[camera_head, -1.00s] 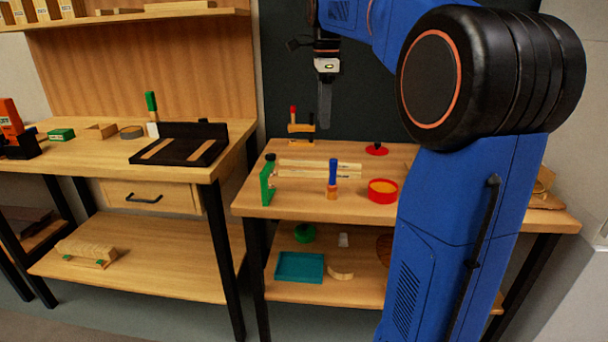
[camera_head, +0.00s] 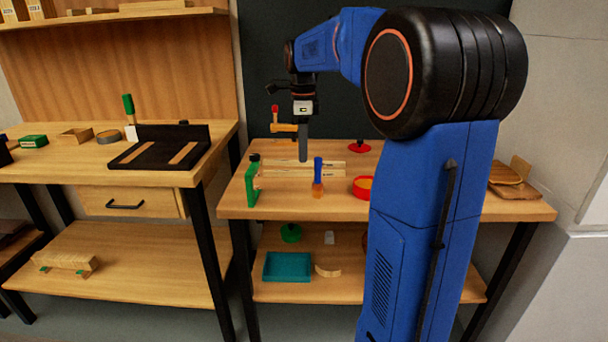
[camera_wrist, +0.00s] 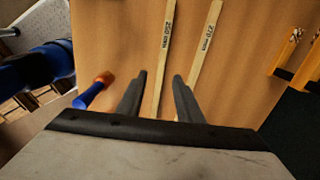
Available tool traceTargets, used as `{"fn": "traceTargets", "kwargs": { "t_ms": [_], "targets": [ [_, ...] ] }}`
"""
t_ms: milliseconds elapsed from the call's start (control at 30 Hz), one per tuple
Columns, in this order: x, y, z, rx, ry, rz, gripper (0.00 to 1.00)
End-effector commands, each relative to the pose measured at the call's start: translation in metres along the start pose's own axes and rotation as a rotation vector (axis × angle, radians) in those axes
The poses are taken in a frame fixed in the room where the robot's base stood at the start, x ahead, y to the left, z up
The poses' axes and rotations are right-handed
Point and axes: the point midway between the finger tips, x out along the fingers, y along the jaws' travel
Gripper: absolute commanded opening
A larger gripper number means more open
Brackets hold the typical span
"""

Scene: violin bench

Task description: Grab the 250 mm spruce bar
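Two slim pale spruce bars lie side by side on the right bench. In the wrist view, the left bar (camera_wrist: 167,45) carries a label that appears to read 250.
An orange-and-red clamp (camera_head: 284,127) is behind. A red knob-like item (camera_head: 359,147) lies at the back.

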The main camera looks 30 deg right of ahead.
Motion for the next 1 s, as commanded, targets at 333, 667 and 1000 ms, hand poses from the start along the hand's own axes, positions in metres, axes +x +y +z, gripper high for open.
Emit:
{"fn": "traceTargets", "kwargs": {
  "t_ms": [333, 667, 1000],
  "targets": [
    [0.030, -0.001, -0.002, 0.000, 0.001, 0.002, 0.33],
    [0.058, -0.002, -0.003, 0.000, 0.000, -0.001, 0.33],
    [0.057, -0.002, -0.003, 0.000, 0.000, -0.001, 0.00]
  ]
}}
